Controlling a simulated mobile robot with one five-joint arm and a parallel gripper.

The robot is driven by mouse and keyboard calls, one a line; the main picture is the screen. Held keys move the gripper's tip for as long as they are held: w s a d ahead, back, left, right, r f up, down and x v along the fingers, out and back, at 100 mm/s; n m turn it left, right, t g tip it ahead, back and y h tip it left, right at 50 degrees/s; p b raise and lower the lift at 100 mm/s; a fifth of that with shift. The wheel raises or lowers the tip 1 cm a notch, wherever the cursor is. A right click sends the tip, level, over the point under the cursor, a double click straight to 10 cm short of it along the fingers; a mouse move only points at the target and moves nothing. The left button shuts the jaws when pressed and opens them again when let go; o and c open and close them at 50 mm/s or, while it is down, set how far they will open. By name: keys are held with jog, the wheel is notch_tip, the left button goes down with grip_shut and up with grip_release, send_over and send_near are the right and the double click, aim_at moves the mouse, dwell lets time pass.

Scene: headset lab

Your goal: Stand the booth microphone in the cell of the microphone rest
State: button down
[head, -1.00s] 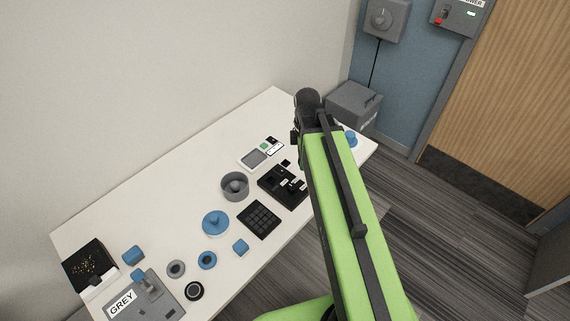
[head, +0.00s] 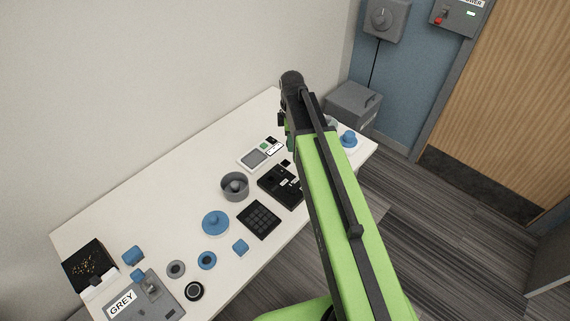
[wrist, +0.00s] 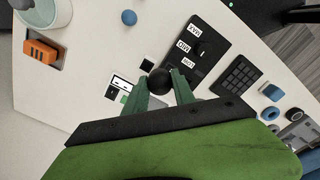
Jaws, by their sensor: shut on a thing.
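In the wrist view my gripper (wrist: 161,88) is shut on the booth microphone, whose round black head (wrist: 160,80) shows between the two green fingers. The rest of the microphone is hidden beneath it. The gripper is above the white table, beside a black panel (wrist: 218,49) with MAX, MID and LOW labels. A small black square (wrist: 147,64) lies on the table just beyond the fingers. I cannot tell which thing is the microphone rest.
A black keypad (head: 259,219), grey round dish (head: 235,186), blue-topped disc (head: 215,223) and white device (head: 254,157) stand on the table. The wrist view shows an orange block (wrist: 40,51) and a large pale round container (wrist: 45,13). Bare table lies along the wall.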

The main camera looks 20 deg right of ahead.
send_over(285, 164)
jog(key=shift+w+d, duration=0.1)
jog(key=shift+f, duration=0.1)
dwell(0.3)
notch_tip(285, 164, down, 5)
jog(key=b, duration=0.5)
jog(key=shift+f, duration=0.15)
jog(key=shift+b, duration=0.3)
notch_tip(285, 164, down, 6)
jog(key=b, duration=0.5)
jog(key=shift+r, duration=0.2)
jog(key=shift+f+b, duration=1)
jog(key=shift+b, duration=0.25)
dwell(0.6)
jog(key=c, duration=1)
grip_release()
jog(key=shift+o, duration=0.2)
